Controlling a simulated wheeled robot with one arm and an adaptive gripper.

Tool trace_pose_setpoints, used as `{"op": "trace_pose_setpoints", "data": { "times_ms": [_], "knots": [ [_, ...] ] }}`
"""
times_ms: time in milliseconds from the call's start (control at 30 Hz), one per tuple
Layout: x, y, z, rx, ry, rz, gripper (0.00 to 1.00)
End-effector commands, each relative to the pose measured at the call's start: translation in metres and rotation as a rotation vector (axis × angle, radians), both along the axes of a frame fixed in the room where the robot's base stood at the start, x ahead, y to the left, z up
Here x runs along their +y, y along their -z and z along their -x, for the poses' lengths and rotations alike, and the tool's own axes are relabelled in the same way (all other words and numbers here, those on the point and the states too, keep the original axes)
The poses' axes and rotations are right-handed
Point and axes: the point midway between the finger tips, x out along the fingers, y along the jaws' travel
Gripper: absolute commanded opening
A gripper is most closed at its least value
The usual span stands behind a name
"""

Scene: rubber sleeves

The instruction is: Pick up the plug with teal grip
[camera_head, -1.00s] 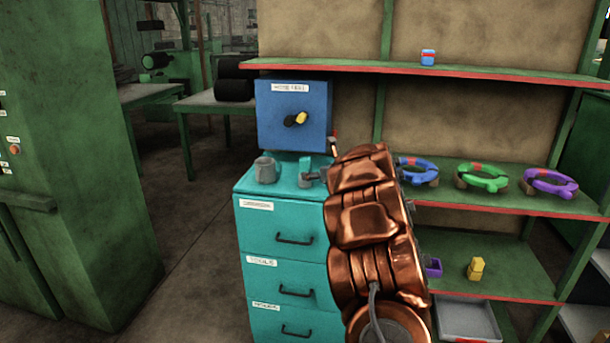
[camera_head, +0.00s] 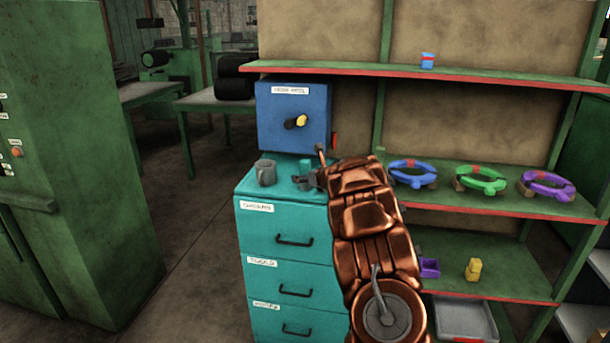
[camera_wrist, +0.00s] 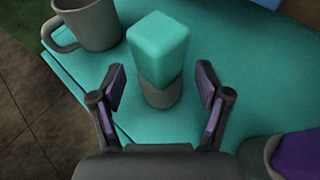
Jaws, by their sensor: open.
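The plug with teal grip stands upright on top of the teal drawer cabinet (camera_head: 280,187). In the wrist view its block-shaped teal grip (camera_wrist: 158,47) sits on a grey round base (camera_wrist: 160,93). My gripper (camera_wrist: 162,84) is open, with one finger on each side of the plug's lower part. Gaps show between both fingers and the plug. In the head view the teal grip (camera_head: 305,165) shows behind my gripper (camera_head: 308,181), which partly hides the plug's base.
A grey mug (camera_wrist: 92,24) stands left of the plug, also seen in the head view (camera_head: 266,173). A blue box (camera_head: 291,113) is behind. A purple-and-grey object (camera_wrist: 292,155) is at the wrist view's lower right. Shelves with colored rings are at right.

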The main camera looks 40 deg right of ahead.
Motion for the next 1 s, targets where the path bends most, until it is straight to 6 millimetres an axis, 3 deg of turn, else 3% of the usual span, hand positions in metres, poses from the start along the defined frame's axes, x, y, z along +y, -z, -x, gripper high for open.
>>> {"op": "trace_pose_setpoints", "data": {
  "times_ms": [233, 900, 1000],
  "knots": [
    [-0.0003, 0.0006, -0.0009, 0.0, 0.0, 0.0, 0.75],
    [-0.0003, 0.0007, -0.0008, 0.0, 0.001, 0.0, 0.05],
    [-0.0004, 0.0004, -0.0009, 0.0, 0.001, 0.0, 0.03]
  ]
}}
